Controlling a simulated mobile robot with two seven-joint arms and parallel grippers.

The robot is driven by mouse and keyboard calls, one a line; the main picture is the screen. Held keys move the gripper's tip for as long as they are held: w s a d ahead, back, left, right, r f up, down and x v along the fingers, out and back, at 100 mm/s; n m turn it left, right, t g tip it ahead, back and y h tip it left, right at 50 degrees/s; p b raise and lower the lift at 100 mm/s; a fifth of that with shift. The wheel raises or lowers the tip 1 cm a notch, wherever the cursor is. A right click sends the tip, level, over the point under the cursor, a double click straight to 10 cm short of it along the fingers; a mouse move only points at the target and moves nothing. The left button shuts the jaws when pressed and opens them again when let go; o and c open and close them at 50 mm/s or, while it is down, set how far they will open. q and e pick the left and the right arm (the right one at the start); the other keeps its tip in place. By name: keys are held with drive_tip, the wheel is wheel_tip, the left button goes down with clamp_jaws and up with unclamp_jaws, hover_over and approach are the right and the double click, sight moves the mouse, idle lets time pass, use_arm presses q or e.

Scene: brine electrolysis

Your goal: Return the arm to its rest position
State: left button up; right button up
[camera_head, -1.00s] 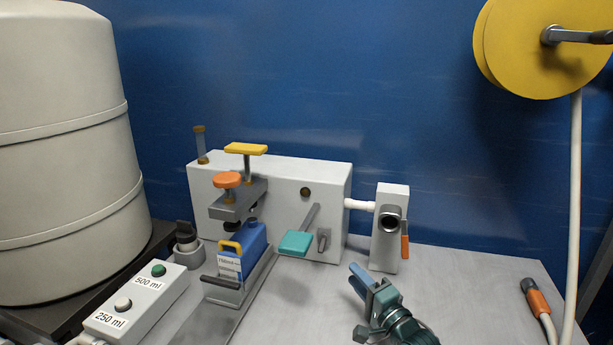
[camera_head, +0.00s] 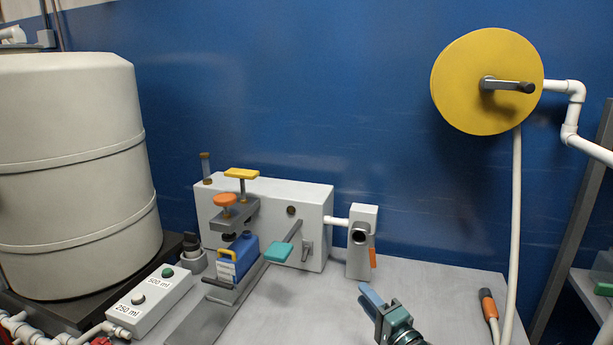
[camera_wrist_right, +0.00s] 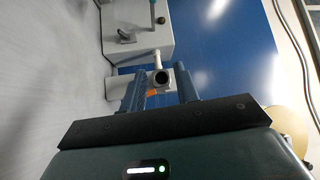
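My right gripper (camera_head: 370,298) is at the lower middle of the head view, with blue fingers and a dark green body, in front of the white valve block (camera_head: 362,240). In the right wrist view its two fingers (camera_wrist_right: 160,85) stand apart, with nothing held between them. The valve block's dark round opening (camera_wrist_right: 160,77) shows in the gap, farther off. My left gripper is not in view.
A white machine (camera_head: 318,215) with a teal-ended lever (camera_head: 278,252) and a blue jug (camera_head: 243,252) stands at centre. A big tank (camera_head: 75,170) and button box (camera_head: 150,303) are left. A yellow wheel (camera_head: 470,100) and hose (camera_head: 516,220) are right.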

drive_tip(key=s+a+f+n+g, duration=0.1)
drive_tip(key=s+f+n, duration=0.1)
drive_tip(key=s, duration=0.4)
drive_tip(key=s+a+f+n+g+h+p, duration=0.1)
drive_tip(key=s+a+f+n, duration=0.1)
drive_tip(key=s+f, duration=0.2)
drive_tip(key=s+a+f+n+g, duration=0.1)
drive_tip(key=s+a+f+n, duration=0.1)
drive_tip(key=s, duration=0.6)
drive_tip(key=shift+f+n+g+h+p, duration=0.35)
drive_tip(key=shift+f+n, duration=0.25)
drive_tip(key=shift+f, duration=0.25)
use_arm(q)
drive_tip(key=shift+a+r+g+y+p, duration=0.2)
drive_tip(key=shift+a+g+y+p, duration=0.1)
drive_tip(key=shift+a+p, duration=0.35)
use_arm(e)
drive_tip(key=s+d+f+n+g+h, duration=0.1)
drive_tip(key=s+d+n+h, duration=0.1)
drive_tip(key=s, duration=0.5)
drive_tip(key=s+d+f+n+g+h, duration=0.1)
drive_tip(key=s+d+n+h, duration=0.1)
drive_tip(key=s, duration=0.5)
drive_tip(key=d+n, duration=0.1)
drive_tip(key=n, duration=0.1)
drive_tip(key=shift+s+d+f+n+g, duration=0.2)
drive_tip(key=shift+s+d+n+g, duration=0.1)
drive_tip(key=shift+s+d+g, duration=0.05)
